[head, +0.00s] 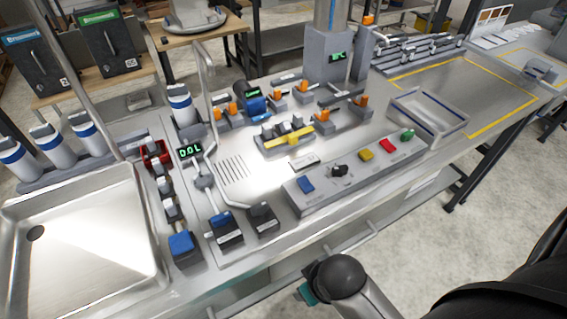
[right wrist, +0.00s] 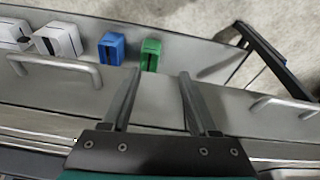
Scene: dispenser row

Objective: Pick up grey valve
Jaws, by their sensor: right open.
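I cannot tell for certain which part is the grey valve. Several small grey fittings with orange tops (head: 303,90) stand further back. My right gripper (right wrist: 158,82) is open in the right wrist view, with nothing between its fingers. A green block (right wrist: 151,55) and a blue block (right wrist: 112,48) appear beyond its fingertips, with pale grey blocks (right wrist: 60,40) to their left. My left gripper is not in view.
A steel sink (head: 85,235) is at the left, with white bottles (head: 92,135) behind it. A grey control box (head: 340,180) with coloured buttons runs along the front. A shallow metal tray (head: 428,112) stands to the right. Handles (right wrist: 55,64) project from the steel front.

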